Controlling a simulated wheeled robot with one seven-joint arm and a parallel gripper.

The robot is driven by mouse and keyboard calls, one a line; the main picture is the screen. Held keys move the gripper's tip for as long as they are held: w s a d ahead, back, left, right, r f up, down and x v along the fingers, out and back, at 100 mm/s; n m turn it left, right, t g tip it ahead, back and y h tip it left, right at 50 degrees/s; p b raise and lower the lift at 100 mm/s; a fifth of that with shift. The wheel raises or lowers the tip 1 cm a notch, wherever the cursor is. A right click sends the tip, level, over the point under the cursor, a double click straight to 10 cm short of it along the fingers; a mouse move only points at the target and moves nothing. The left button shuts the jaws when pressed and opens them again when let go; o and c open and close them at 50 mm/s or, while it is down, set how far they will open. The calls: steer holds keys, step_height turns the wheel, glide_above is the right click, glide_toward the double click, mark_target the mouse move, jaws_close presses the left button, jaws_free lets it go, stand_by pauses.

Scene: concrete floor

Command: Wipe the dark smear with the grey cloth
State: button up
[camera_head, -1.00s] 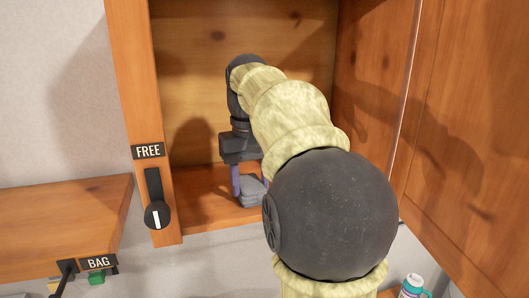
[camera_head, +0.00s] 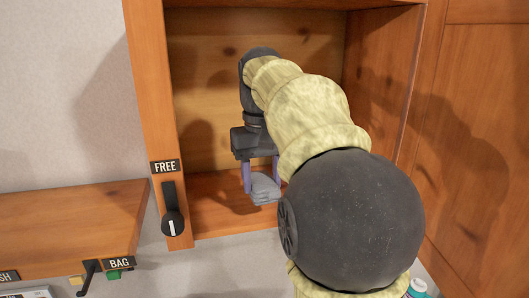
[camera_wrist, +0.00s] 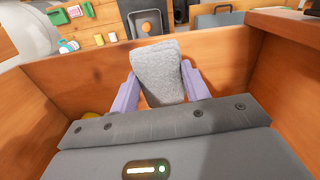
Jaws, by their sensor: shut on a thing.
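The grey cloth (camera_head: 265,189) is a folded light-grey pad held between the purple fingers of my gripper (camera_head: 262,182), inside the open wooden cabinet. In the wrist view the cloth (camera_wrist: 158,72) sits between both fingers of my gripper (camera_wrist: 160,78), which are shut on it. The cloth is just above or on the cabinet floor (camera_head: 215,212); I cannot tell whether it touches. I see no dark smear that I can tell apart from the arm's shadows and the wood knots. My arm hides part of the cabinet's right side and floor.
Cabinet walls close in on both sides, with an open door (camera_head: 480,130) at the right. A post with a FREE label (camera_head: 165,167) and black knob (camera_head: 172,223) stands left. A wooden shelf (camera_head: 70,220) with a BAG label (camera_head: 119,263) lies farther left.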

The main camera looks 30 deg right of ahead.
steer(key=shift+s+d+r, duration=0.1)
steer(key=shift+s+r, duration=0.05)
steer(key=shift+r, duration=0.35)
steer(key=shift+s+d+r, duration=0.1)
steer(key=shift+r, duration=0.65)
steer(key=shift+a+r, duration=0.2)
steer(key=shift+s, duration=0.15)
